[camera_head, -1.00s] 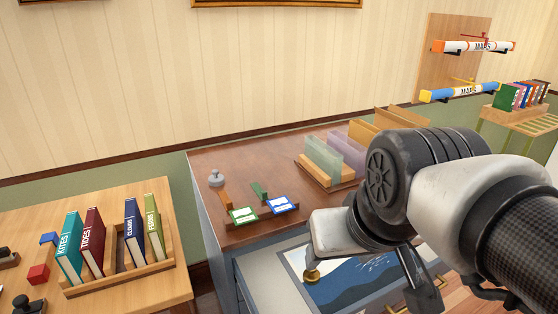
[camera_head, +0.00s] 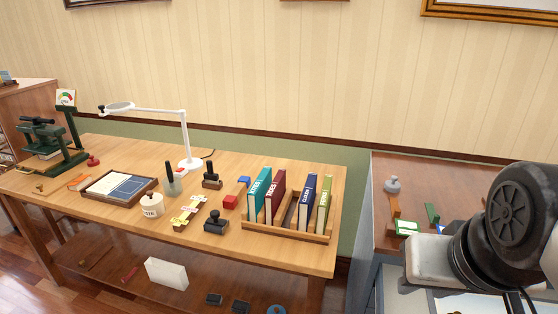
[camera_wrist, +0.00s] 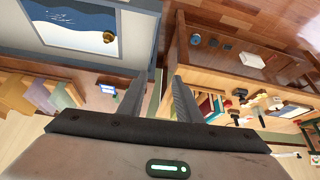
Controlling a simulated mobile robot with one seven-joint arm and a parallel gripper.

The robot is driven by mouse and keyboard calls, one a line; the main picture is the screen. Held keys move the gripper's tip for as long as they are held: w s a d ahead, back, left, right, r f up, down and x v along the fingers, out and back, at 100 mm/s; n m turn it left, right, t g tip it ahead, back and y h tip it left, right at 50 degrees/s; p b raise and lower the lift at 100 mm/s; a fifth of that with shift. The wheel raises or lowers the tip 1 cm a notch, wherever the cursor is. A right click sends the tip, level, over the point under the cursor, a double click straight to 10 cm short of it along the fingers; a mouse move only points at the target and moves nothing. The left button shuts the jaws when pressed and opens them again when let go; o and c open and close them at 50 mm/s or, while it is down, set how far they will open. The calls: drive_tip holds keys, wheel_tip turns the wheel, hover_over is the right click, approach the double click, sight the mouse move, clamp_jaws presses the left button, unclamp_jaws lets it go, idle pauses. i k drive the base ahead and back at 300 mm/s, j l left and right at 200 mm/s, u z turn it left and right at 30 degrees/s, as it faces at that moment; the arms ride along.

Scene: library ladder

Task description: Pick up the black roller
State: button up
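I cannot pick out the black roller for certain. Two black-handled, stamp-like pieces stand on the wooden table: a front black piece (camera_head: 215,222) beside the book rack and a rear black piece (camera_head: 211,178) near the lamp. A dark handle (camera_head: 170,168) also sticks up from a pale pot. My gripper (camera_wrist: 158,82) shows in the wrist view with its two fingers apart and nothing between them. In the head view, my arm is at the lower right, over the cabinet, and the fingertips are out of sight.
The wooden table (camera_head: 292,254) holds a book rack (camera_head: 290,232), a white lamp (camera_head: 184,130), a white jar (camera_head: 151,205), a framed tray (camera_head: 120,198) and a green press (camera_head: 62,150). A gap separates it from the cabinet (camera_head: 361,235).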

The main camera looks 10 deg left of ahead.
sight(214, 224)
drive_tip(key=u, duration=1.25)
drive_tip(key=z, duration=2.3)
drive_tip(key=u, duration=2.3)
drive_tip(key=i+j+z, duration=0.1)
drive_tip(key=z, duration=0.85)
drive_tip(key=i+j+z, duration=0.1)
drive_tip(key=j+z, duration=0.7)
drive_tip(key=j, duration=0.25)
